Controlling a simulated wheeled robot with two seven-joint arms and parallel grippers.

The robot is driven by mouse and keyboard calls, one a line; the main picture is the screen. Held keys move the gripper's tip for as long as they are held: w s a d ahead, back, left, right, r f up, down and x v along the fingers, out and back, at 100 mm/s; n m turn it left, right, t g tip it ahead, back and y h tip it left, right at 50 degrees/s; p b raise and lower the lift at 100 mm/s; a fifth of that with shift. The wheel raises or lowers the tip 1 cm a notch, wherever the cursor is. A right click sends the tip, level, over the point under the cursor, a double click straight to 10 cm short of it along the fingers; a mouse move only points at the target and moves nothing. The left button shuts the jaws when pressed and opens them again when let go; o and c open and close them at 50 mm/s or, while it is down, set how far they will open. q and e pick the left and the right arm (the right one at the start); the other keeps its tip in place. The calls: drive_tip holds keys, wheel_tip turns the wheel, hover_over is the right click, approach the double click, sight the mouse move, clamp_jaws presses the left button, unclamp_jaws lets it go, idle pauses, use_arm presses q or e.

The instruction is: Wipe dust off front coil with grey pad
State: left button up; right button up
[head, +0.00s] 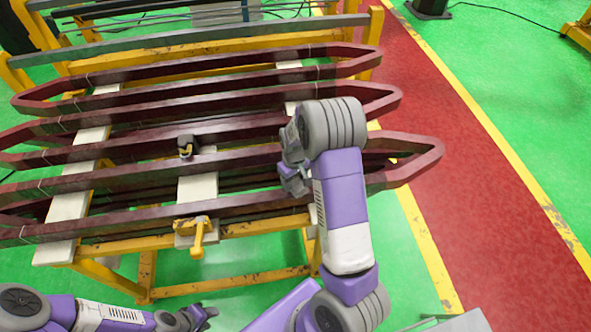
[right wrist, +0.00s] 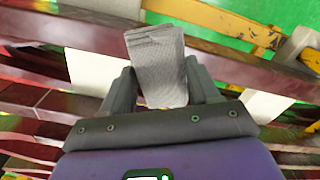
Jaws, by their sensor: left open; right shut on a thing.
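The front coil (head: 130,222) is a long dark red bar lying across the near side of a yellow rack, with a pointed loop at its right end. My right gripper (right wrist: 160,88) is shut on a grey pad (right wrist: 157,58). In the head view, my right arm reaches over the coils near their right part, and the pad is hidden there. In the right wrist view, the pad is over or close to a dark red coil; I cannot tell whether it touches. My left gripper (head: 203,316) is open and empty at the bottom left, in front of the rack. No dust is discernible.
More dark red coils (head: 200,99) lie behind on white spacer bars (head: 72,210). A yellow clamp (head: 198,236) sticks out at the rack's front, and a dark clamp (head: 186,147) stands among the coils. Green floor is clear in front.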

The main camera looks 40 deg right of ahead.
drive_tip(key=shift+r+p, duration=1.35)
drive_tip(key=shift+r, duration=0.9)
